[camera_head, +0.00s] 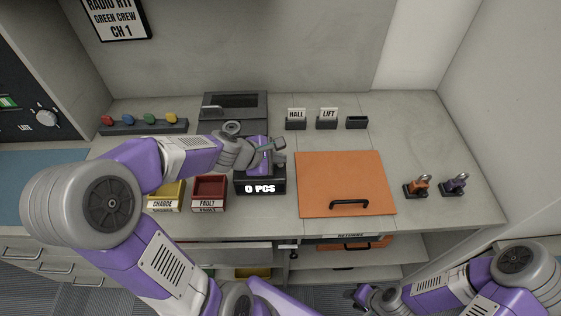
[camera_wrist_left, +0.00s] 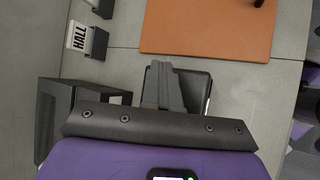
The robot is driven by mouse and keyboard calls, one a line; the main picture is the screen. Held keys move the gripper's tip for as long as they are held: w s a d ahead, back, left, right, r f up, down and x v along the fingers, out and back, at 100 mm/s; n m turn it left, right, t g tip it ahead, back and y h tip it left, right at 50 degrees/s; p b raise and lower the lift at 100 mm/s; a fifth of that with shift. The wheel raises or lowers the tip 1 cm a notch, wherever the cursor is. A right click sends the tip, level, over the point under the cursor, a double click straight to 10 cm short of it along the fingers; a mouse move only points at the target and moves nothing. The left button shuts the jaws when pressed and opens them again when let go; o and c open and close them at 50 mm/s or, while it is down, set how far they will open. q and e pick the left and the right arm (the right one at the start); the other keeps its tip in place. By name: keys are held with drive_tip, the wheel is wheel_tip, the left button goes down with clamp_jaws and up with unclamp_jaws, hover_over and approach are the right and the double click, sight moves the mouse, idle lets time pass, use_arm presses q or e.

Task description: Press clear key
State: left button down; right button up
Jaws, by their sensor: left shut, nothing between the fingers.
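A dark counting scale (camera_head: 260,187) with the lit text "0 PCS" stands on the counter near the middle. My left gripper (camera_head: 277,146) is shut and empty, reaching over the back of the scale from the left. In the left wrist view its closed fingers (camera_wrist_left: 166,84) overlap the dark top of the scale (camera_wrist_left: 198,88); I cannot tell whether they touch it. No clear key can be made out; my gripper and arm hide much of the scale's top. My right gripper (camera_head: 366,297) is low at the bottom of the head view, in front of the counter; its fingers are unclear.
Red (camera_head: 209,190) and yellow (camera_head: 166,194) bins stand left of the scale. An orange panel with a black handle (camera_head: 345,175) lies to the right. HALL (camera_head: 296,120) and LIFT (camera_head: 327,119) holders and a dark box (camera_head: 232,104) stand behind.

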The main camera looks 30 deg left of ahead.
sight(278, 167)
use_arm(q)
drive_tip(key=shift+r+p, duration=0.9)
drive_tip(key=shift+r, duration=0.05)
wheel_tip(278, 167, up, 5)
drive_tip(key=p, duration=0.4)
drive_tip(key=shift+p, duration=0.4)
idle(0.3)
